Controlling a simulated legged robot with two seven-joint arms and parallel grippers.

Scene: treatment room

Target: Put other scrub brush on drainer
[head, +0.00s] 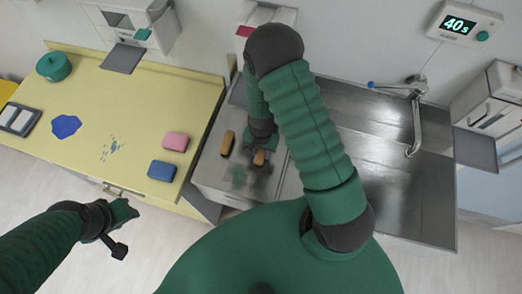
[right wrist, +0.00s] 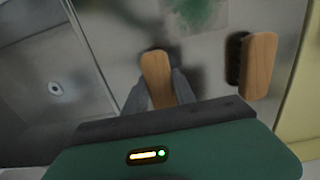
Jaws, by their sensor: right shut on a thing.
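My right gripper (head: 260,152) is shut on a tan wooden scrub brush (right wrist: 156,72), over the grey metal drainer (head: 215,172) left of the sink. The held brush also shows between the fingers in the head view (head: 259,158); I cannot tell whether it touches the surface. The other scrub brush (head: 227,143) lies on the drainer to the left of my gripper. In the right wrist view this brush (right wrist: 260,66) lies on its side, dark bristles facing left. My left gripper (head: 120,228) hangs in front of the yellow counter; its jaw state is unclear.
The steel sink (head: 380,165) with a tap (head: 416,100) is on the right. The yellow counter (head: 110,95) holds a pink sponge (head: 175,141), a blue sponge (head: 161,171), a blue cloth (head: 66,126) and a green pot (head: 53,67). A green smear (right wrist: 195,12) marks the drainer.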

